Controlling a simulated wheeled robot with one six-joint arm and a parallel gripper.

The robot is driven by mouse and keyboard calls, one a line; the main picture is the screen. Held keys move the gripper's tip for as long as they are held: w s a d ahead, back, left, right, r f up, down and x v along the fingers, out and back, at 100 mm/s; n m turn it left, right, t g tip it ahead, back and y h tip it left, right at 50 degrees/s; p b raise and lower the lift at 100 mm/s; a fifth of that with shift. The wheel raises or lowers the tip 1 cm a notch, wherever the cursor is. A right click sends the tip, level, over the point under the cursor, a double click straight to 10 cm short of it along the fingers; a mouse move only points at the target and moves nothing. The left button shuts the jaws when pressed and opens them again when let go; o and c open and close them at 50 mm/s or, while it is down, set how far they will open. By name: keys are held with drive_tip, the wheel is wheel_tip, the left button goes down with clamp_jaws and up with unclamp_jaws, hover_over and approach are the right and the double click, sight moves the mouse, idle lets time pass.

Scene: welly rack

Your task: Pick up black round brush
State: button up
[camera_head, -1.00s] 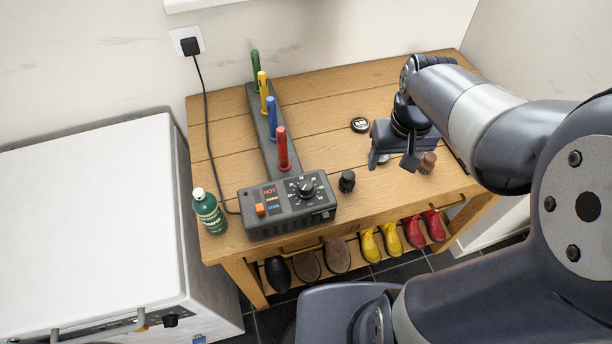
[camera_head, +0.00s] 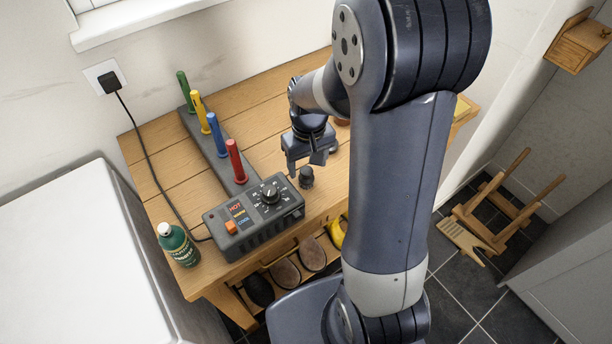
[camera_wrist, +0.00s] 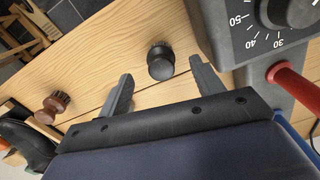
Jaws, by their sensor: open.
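The black round brush (camera_head: 306,178) stands on the wooden bench top, just right of the grey boot dryer's control box. In the wrist view the brush (camera_wrist: 160,64) lies in line with the gap between my two fingers, apart from both. My gripper (camera_head: 312,160) hangs above the bench, close behind the brush in the head view. Its fingers are open and empty in the wrist view (camera_wrist: 161,70). I cannot tell its exact height above the brush.
The dryer control box (camera_head: 254,214) with its knob is close beside the brush, and a red peg (camera_head: 237,162) stands behind it. A brown brush (camera_wrist: 52,107) stands farther off in the wrist view. A green bottle (camera_head: 178,245) is at the bench's left.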

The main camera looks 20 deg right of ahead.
sight(306, 169)
drive_tip(key=shift+w+a+f, duration=0.1)
drive_tip(key=shift+w+f, duration=0.05)
drive_tip(key=shift+f, duration=0.8)
drive_tip(key=shift+w+f, duration=0.1)
drive_tip(key=shift+f, duration=0.8)
drive_tip(key=c, duration=1.1)
drive_tip(key=shift+c, duration=0.2)
wheel_tip(306, 169, up, 10)
drive_tip(key=shift+r, duration=0.1)
